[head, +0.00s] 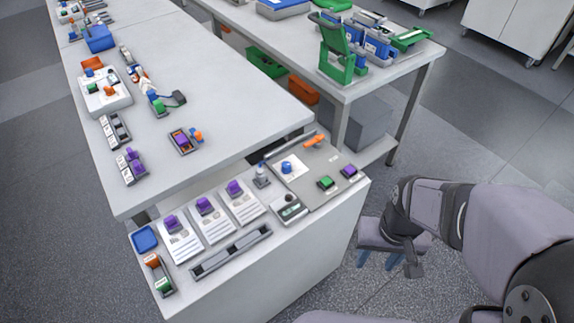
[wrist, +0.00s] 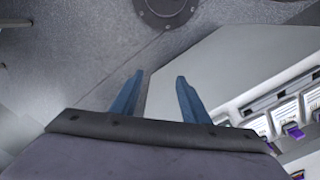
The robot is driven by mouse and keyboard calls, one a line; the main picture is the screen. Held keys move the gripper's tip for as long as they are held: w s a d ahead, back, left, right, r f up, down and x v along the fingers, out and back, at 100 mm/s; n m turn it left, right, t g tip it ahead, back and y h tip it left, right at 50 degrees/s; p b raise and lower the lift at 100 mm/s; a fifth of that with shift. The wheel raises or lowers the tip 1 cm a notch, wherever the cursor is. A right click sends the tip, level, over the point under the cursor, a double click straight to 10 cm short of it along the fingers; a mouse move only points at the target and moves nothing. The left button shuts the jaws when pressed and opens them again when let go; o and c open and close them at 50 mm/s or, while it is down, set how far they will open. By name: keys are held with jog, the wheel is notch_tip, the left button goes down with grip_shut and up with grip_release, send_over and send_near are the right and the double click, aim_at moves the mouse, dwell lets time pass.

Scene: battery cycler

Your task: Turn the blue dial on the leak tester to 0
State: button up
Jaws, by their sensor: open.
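The blue dial (head: 287,167) sits on a white plate on the grey panel of what looks like the leak tester (head: 305,188), at the right end of the low white cabinet's top. The dial's setting is too small to read. My gripper (head: 380,262) hangs beyond the cabinet's right edge, fingers downward, clear of the panel. In the wrist view its two blue fingers (wrist: 160,97) are apart with nothing between them. The dial does not show in the wrist view.
The panel also bears an orange handle (head: 314,141), a green knob (head: 326,183) and a purple knob (head: 349,172). A small grey device (head: 289,208) stands beside it. White cards with purple clips (head: 205,206) lie further left. Open floor surrounds my gripper.

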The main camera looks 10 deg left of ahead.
aim_at(287, 168)
jog(key=w+a+f+t+b, duration=0.1)
jog(key=w+a+f+t, duration=0.1)
jog(key=w+a, duration=0.3)
jog(key=w+a+f+n+t+y+b, duration=0.1)
jog(key=w+a+t, duration=0.3)
jog(key=w, duration=0.5)
jog(key=w+a+f+n+t+y+b, duration=0.1)
jog(key=w+a+f+t, duration=0.2)
jog(key=w+a, duration=0.3)
jog(key=shift+w+a+f, duration=0.2)
jog(key=shift+a+f, duration=0.05)
jog(key=shift+a, duration=0.2)
jog(key=shift+w+a+f, duration=0.2)
jog(key=shift+a, duration=0.2)
jog(key=a+t, duration=0.1)
jog(key=w+a+t+y+b, duration=0.1)
jog(key=a, duration=0.1)
jog(key=w+a+t, duration=0.1)
jog(key=a, duration=0.1)
jog(key=shift+w+r+n, duration=0.2)
jog(key=shift+n, duration=0.2)
jog(key=shift+w+a+r+t+y, duration=0.1)
jog(key=shift+a+r+t+y, duration=0.1)
jog(key=shift+a+t+y, duration=0.25)
jog(key=shift+d+p+x, duration=0.2)
jog(key=shift+p+x, duration=0.3)
jog(key=shift+x, duration=3.15)
grip_shut()
